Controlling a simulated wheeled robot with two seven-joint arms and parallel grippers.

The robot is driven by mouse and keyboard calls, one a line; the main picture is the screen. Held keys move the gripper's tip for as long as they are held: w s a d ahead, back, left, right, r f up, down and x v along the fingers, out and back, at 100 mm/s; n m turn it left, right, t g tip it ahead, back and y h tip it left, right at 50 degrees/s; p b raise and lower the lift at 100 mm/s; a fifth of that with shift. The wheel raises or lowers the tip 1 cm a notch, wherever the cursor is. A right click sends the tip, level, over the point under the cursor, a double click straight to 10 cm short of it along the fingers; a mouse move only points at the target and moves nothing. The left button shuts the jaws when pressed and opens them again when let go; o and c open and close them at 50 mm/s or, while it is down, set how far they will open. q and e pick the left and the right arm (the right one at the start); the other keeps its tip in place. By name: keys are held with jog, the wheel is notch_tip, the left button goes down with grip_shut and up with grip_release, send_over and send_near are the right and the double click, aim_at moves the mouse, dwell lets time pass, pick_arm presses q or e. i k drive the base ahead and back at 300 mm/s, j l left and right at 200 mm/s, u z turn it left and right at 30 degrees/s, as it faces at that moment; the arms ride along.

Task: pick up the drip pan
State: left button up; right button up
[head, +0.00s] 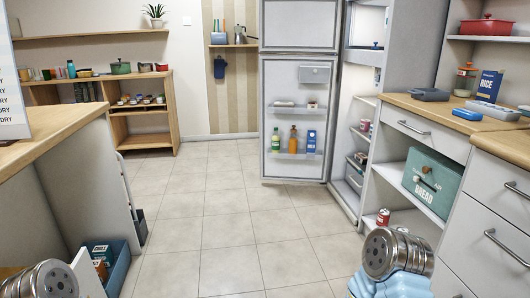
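I cannot pick out a drip pan for sure in the head view. A flat grey-blue container (430,94) lies on the right-hand wooden counter, and a wider shallow grey-blue tray (497,112) lies nearer on it; I cannot tell whether either is the pan. No hob shows. Parts of my two arms show at the lower left and lower right edges, but neither gripper's fingers are in view.
The fridge door (293,120) stands open into the room. A green bread bin (434,182) sits on a shelf under the right counter, with a red can (383,217) lower down. A blue crate (112,262) stands at lower left. The tiled floor (215,215) between is clear.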

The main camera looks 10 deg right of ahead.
aim_at(428, 94)
jog(key=i+z, duration=0.3)
jog(key=i, duration=0.15)
jog(key=i+j+z, duration=0.65)
jog(key=i, duration=0.2)
jog(key=i+l, duration=0.05)
jog(key=l, duration=0.05)
